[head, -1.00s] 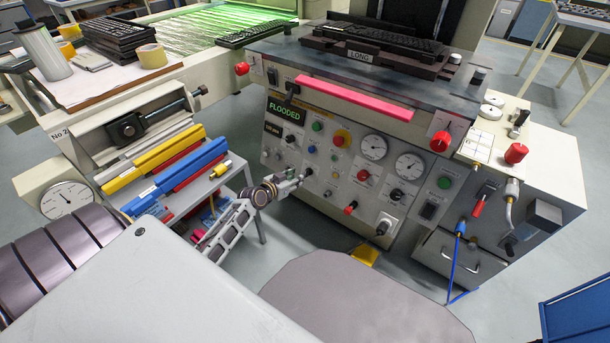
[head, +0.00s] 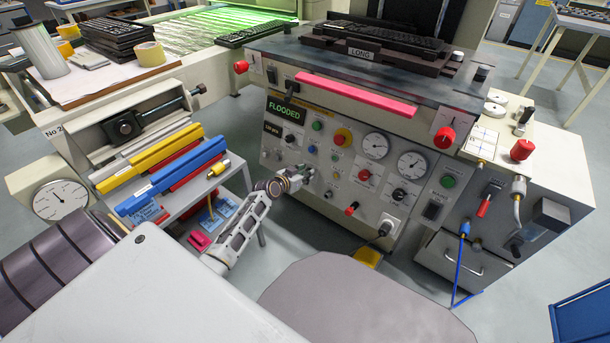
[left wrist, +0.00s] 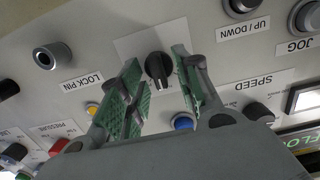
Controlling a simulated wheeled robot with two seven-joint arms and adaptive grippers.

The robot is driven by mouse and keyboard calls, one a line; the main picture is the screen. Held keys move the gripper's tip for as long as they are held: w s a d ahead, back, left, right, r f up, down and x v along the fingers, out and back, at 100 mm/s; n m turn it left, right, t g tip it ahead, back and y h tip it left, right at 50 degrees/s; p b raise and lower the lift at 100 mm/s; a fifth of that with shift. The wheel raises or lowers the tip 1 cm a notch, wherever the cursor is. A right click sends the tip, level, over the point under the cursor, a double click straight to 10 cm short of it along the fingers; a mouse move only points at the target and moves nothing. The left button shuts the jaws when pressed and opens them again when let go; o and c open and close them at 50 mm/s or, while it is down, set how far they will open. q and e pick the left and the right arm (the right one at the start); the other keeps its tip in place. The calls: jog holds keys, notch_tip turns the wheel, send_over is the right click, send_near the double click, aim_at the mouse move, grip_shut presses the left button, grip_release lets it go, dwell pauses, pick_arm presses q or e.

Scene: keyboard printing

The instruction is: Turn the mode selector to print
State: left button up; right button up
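My left gripper (head: 305,173) reaches the front panel of the grey machine in the head view, at its lower left part. In the left wrist view the gripper (left wrist: 157,82) is open, with one green-padded finger on each side of a black rotary knob (left wrist: 158,66). Small gaps show between the pads and the knob. The knob sits on a pale plate, and its own label is hidden, so I cannot read its setting or confirm it is the mode selector. In the head view my gripper covers this knob. My right gripper is not in view.
Around the knob lie a LOCK PIN button (left wrist: 53,55), a blue button (left wrist: 184,122) and a SPEED knob (left wrist: 258,113). The panel's display (head: 285,109) reads FLOODED. A side shelf (head: 226,181) stands left of the panel, close to my left arm.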

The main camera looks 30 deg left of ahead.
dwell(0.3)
pick_arm(q)
jog(key=c, duration=0.5)
jog(key=shift+c, duration=1.1)
grip_shut()
